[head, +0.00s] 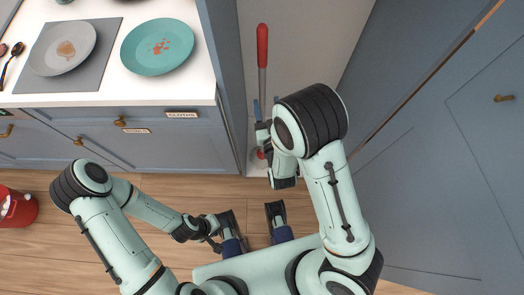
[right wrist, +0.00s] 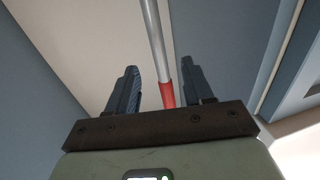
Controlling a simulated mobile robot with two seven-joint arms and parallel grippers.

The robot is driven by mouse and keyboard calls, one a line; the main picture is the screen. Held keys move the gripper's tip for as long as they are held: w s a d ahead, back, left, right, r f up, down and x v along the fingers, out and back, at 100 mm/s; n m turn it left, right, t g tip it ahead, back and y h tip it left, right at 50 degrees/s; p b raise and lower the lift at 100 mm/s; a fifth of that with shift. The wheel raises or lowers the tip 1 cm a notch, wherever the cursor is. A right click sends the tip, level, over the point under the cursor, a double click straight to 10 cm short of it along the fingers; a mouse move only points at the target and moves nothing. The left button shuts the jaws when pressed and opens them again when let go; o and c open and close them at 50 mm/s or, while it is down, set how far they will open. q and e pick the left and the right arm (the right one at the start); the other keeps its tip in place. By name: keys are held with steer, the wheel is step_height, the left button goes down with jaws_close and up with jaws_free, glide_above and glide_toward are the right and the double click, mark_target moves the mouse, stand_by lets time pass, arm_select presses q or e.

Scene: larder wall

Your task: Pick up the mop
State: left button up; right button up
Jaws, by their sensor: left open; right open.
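The mop (head: 262,45) stands upright in a narrow recess between the counter and the blue cupboard, with a red grip on top and a grey pole. A red part shows lower down, and my right arm hides much of its lower length. My right gripper (head: 265,108) is open at the pole. In the right wrist view, the mop's grey pole and red section (right wrist: 167,95) appear between the two open fingers (right wrist: 163,84). I cannot tell whether they touch it. My left gripper (head: 216,237) is open and empty, low over the floor.
A white counter (head: 110,99) with a grey plate (head: 62,62) and a teal plate (head: 140,52) stands left. Its end panel (head: 228,70) and the blue cupboard (head: 440,130) bound the recess. A red bucket (head: 22,212) is at the left edge of the wooden floor (head: 140,180).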

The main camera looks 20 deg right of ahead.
mark_target(263, 83)
steer(key=w, duration=0.4)
steer(key=shift+w+d, duration=0.15)
steer(key=shift+d, duration=0.05)
steer(key=shift+w+d+f, duration=0.1)
steer(key=shift+w+d, duration=0.1)
steer(key=shift+w, duration=1.2)
steer(key=shift+w+d+f, duration=0.1)
steer(key=shift+w+d, duration=0.1)
steer(key=shift+w, duration=1.2)
steer(key=shift+r, duration=0.1)
steer(key=c, duration=0.8)
jaws_close()
steer(key=shift+r, duration=0.1)
